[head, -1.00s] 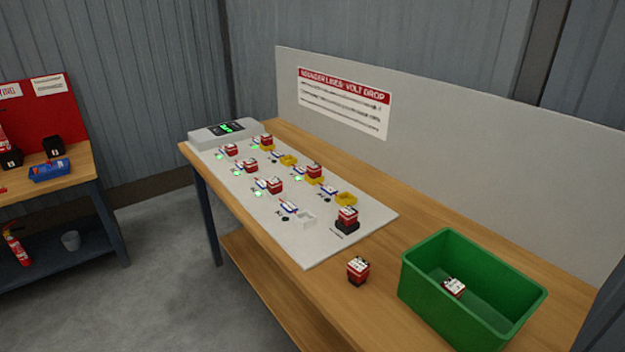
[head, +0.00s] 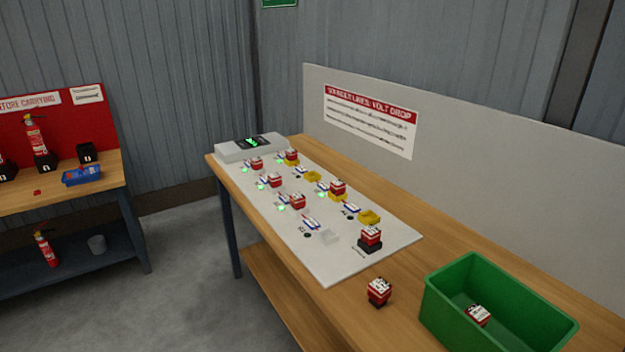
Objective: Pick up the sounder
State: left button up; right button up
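Several small red and white sounders are in the head view. One sounder (head: 379,292) stands alone on the bare wooden bench top, between the white board and the green crate. Another sounder (head: 478,315) lies inside the green crate (head: 447,319). One sounder (head: 370,239) sits on a black base at the near right of the white board (head: 335,268). Others, such as this sounder (head: 297,202), sit in rows on the board. The yellow sockets (head: 369,217) and a pale socket (head: 329,238) look empty. Neither of my grippers is in view.
The wooden bench (head: 398,263) has a tall grey back panel (head: 470,165) with a sign (head: 369,120). A grey box with a green display (head: 252,147) stands at the board's far end. Another bench with extinguishers (head: 36,137) is at left. The floor (head: 190,260) between is clear.

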aim_at(370, 234)
jog(key=z, duration=0.65)
jog(key=i+j+z, duration=0.2)
jog(key=j+z, duration=0.2)
jog(key=i+j+z, duration=0.1)
jog(key=j+z, duration=0.35)
jog(key=j, duration=0.15)
jog(key=j+z, duration=0.4)
jog(key=j, duration=0.15)
jog(key=i, duration=0.05)
